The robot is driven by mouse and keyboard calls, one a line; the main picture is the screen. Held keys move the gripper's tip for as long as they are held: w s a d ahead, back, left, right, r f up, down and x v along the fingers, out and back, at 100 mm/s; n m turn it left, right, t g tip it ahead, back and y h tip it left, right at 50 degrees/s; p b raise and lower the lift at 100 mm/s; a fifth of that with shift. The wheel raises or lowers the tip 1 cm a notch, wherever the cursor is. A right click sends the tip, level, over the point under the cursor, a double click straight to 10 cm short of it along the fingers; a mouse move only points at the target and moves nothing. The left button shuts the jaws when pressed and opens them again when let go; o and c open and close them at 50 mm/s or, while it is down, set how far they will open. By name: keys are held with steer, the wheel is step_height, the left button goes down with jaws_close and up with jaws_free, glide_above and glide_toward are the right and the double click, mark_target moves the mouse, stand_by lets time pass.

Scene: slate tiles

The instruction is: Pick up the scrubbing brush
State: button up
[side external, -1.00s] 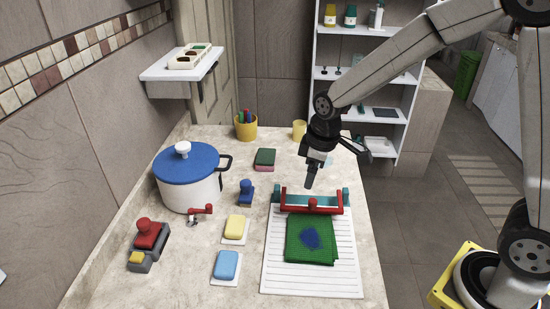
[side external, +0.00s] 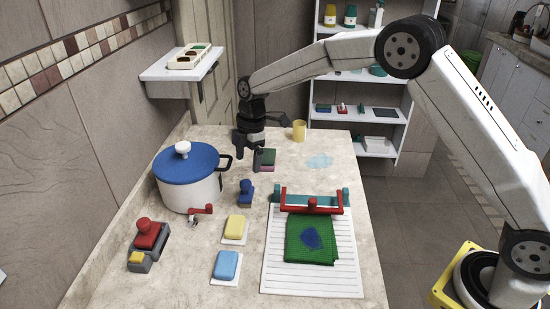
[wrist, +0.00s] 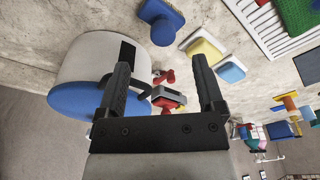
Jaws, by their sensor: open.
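I cannot tell for sure which thing is the scrubbing brush. A small blue block with a knob (side external: 246,192) stands on the counter right of the pot and may be it; it also shows at the top of the wrist view (wrist: 160,22). A red-knobbed piece on a grey base (side external: 147,238) stands at the counter's left front. My gripper (side external: 247,160) is over the back of the counter, behind the blue block and beside a green-and-pink block (side external: 266,157). In the wrist view its two fingers (wrist: 160,65) are spread with nothing gripped between them.
A white pot (side external: 190,192) with a blue lid stands at left, its handle toward my gripper. Yellow (side external: 235,226) and blue (side external: 226,265) soap-like blocks lie in front. A white ribbed board (side external: 280,275) bears a green cloth (side external: 312,252). A yellow cup (side external: 299,130) stands at the back.

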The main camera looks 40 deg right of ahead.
mark_target(246, 182)
steer(key=shift+a+f, duration=0.15)
steer(key=shift+f, duration=0.55)
steer(key=shift+a+f, duration=0.1)
steer(key=shift+f, duration=0.55)
steer(key=shift+s+a+f, duration=0.1)
steer(key=shift+a+f, duration=0.1)
steer(key=shift+f, duration=0.65)
steer(key=shift+a+f, duration=0.15)
steer(key=shift+f, duration=0.65)
steer(key=shift+s+a+f, duration=0.1)
steer(key=shift+a+f, duration=0.1)
steer(key=shift+f, duration=0.65)
jaws_close()
